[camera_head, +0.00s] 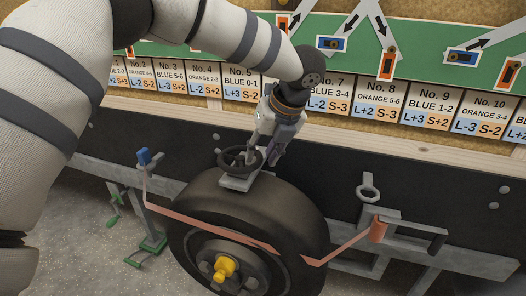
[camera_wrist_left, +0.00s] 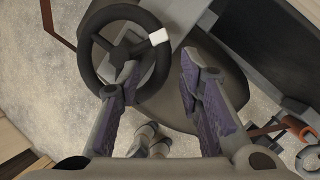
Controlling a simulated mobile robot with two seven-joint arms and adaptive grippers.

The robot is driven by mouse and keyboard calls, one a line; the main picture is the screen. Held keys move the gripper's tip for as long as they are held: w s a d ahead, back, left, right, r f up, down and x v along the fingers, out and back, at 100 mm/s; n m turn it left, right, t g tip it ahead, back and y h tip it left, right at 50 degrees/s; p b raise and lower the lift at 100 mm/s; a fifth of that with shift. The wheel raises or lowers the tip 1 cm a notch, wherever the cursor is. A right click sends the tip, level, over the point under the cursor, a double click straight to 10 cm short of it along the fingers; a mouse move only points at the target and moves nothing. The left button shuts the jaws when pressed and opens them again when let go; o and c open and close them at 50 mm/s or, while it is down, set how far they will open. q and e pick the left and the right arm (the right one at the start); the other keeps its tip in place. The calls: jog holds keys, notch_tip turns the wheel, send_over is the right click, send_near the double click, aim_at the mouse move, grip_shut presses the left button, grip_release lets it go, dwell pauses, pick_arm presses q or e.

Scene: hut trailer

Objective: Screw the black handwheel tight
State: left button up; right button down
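The black handwheel (camera_head: 228,157) sits above a grey bracket plate (camera_head: 238,182) on top of the spare tyre. In the left wrist view the handwheel (camera_wrist_left: 86,62) shows as a black ring with spokes and a white patch on its rim. My left gripper (camera_head: 258,152) is at the right side of the handwheel and points down. In the left wrist view my left gripper (camera_wrist_left: 160,70) has its purple-padded fingers apart. The left finger overlaps the wheel's lower part, the other is to the right of the rim. I cannot tell whether either touches. My right gripper is not in view.
The black tyre (camera_head: 305,212) has a yellow hub cap (camera_head: 225,268). A salmon-coloured bar (camera_head: 200,222) crosses it, with a blue end (camera_head: 144,156) at left. A ring (camera_head: 368,193) and grey frame bars (camera_head: 460,258) are to the right. The numbered sign board (camera_head: 350,100) is behind.

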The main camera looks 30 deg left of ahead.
pick_arm(q)
jog(key=shift+c, duration=0.5)
grip_shut()
jog(key=shift+d+r, duration=0.1)
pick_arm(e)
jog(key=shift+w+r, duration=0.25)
